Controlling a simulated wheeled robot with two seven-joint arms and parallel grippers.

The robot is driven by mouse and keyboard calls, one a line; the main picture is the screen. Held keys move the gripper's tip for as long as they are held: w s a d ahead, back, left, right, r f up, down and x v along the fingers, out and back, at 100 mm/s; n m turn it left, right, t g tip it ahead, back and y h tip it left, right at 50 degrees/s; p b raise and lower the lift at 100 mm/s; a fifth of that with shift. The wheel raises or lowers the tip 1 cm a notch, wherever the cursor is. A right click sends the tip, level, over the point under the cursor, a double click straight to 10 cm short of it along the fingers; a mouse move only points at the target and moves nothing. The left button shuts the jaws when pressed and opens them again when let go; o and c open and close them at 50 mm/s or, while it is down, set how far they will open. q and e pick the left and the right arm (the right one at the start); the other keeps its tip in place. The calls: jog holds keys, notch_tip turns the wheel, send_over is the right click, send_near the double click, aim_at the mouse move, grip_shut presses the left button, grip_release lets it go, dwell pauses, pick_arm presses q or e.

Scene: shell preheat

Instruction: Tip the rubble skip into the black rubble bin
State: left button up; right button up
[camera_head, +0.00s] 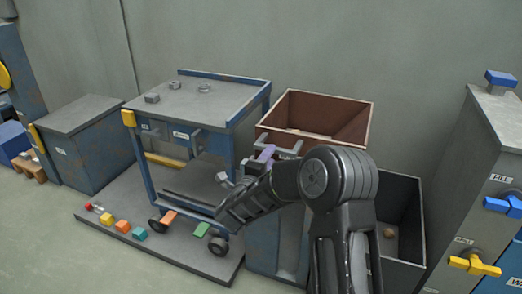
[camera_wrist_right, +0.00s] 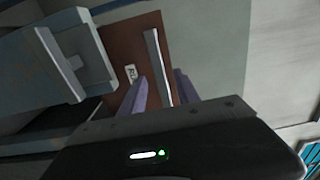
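The brown rubble skip (camera_head: 318,113) sits upright on a blue-grey stand, with its open top facing up. Its brown front also shows in the right wrist view (camera_wrist_right: 122,50), with a partly hidden label and a pale handle bar (camera_wrist_right: 155,50). The black rubble bin (camera_head: 408,200) stands to the right of the skip, partly behind my right arm. My right gripper (camera_head: 265,153) has purple fingers and is at the skip's front, near the bar. In the wrist view the fingers stand apart with the bar's near end between them. My left gripper is out of view.
A blue workbench (camera_head: 225,95) stands left of the skip. A grey platform (camera_head: 105,205) below it carries several coloured blocks. A grey cabinet (camera_head: 85,115) is further left. A grey unit (camera_head: 480,140) with blue and yellow handles is at the right. A tan lump (camera_head: 389,232) lies in the black bin.

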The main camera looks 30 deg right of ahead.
aim_at(278, 145)
jog(key=shift+x, duration=3.9)
jog(key=shift+s, duration=0.1)
grip_shut()
jog(key=shift+f, duration=0.1)
